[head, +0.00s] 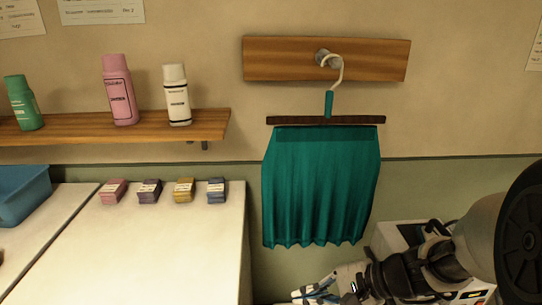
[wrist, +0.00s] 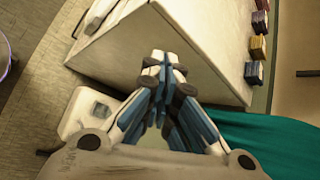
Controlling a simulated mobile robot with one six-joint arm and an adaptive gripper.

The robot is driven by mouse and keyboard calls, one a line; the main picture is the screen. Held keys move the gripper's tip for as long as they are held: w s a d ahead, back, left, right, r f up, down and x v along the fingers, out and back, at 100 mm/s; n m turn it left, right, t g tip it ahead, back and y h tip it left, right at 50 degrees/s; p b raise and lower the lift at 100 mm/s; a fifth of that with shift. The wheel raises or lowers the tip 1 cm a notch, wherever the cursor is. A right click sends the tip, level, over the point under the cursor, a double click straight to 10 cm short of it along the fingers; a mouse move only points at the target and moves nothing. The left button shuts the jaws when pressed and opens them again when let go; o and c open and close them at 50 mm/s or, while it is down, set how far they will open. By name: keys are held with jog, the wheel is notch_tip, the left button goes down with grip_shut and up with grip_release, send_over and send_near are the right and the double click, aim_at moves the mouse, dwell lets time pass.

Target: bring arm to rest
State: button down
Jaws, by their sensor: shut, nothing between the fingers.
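My gripper (head: 318,293) shows at the bottom of the head view, low beside the white counter, with my arm coming in from the right. In the wrist view my gripper (wrist: 164,62) has its fingertips together and nothing is between them. A teal skirt (head: 320,185) hangs from a hanger on a wall hook (head: 324,58), above and behind the gripper. Part of the teal cloth (wrist: 265,140) also shows at the right of the wrist view. The gripper looks apart from the skirt.
The white counter (head: 180,250) is mostly clear, with several small labelled boxes (head: 150,190) along its back edge. A wooden shelf (head: 70,127) holds green, pink and white bottles. A blue bin (head: 20,195) stands at far left. In the wrist view, the counter corner lies close beyond the fingertips.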

jog(key=s+r+n+g+h, duration=0.2)
jog(key=s+r+n+h, duration=0.3)
jog(key=s+n, duration=0.45)
jog(key=s+d+r+n+t+h, duration=0.3)
jog(key=s+d+r+h, duration=0.1)
jog(key=s+d, duration=0.2)
jog(key=shift+s+r, duration=0.15)
jog(key=shift+s, duration=0.2)
